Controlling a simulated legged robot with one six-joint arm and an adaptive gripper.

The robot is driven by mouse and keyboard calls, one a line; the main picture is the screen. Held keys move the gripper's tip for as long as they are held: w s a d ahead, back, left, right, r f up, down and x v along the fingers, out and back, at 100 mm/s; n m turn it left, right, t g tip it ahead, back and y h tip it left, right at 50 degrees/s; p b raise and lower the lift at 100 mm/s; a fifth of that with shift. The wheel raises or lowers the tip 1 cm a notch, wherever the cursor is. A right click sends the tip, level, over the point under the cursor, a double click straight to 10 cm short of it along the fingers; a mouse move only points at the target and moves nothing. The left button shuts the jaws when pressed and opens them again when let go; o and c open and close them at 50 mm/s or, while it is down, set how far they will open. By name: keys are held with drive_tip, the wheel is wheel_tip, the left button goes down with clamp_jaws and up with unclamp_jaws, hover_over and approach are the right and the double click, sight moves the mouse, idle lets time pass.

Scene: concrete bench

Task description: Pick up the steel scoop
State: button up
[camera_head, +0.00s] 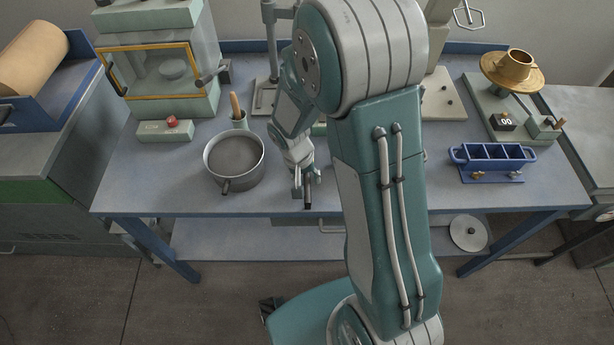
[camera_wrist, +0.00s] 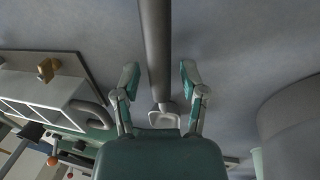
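A long dark grey bar, seemingly the handle of the steel scoop (camera_wrist: 155,45), runs down the middle of the wrist view. A pale, rounded piece (camera_wrist: 164,117) shows at its lower end, close to my gripper's palm. In the head view a short dark end (camera_head: 308,196) shows just below my gripper (camera_head: 302,180), near the bench's front edge; the rest is hidden behind my arm. In the wrist view my gripper's fingers (camera_wrist: 159,74) are spread on either side of the bar, with a gap on both sides. I cannot tell how far above the bar they are.
A grey pot (camera_head: 236,180) stands just left of my gripper, and also shows in the wrist view (camera_wrist: 295,115). A wooden-handled tool (camera_head: 236,105) stands behind it. A blue compartment mould (camera_head: 490,160) is at the right. The bench's front left (camera_head: 150,185) is clear.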

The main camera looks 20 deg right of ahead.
sight(307, 179)
clamp_jaws()
drive_tip(key=shift+a+r, duration=0.1)
drive_tip(key=shift+r, duration=0.4)
drive_tip(key=r, duration=0.2)
drive_tip(key=shift+s+r, duration=0.2)
drive_tip(key=shift+r, duration=0.2)
drive_tip(key=s+d+r, duration=0.1)
drive_tip(key=s+r, duration=0.8)
drive_tip(key=s, duration=0.4)
drive_tip(key=shift+s, duration=0.3)
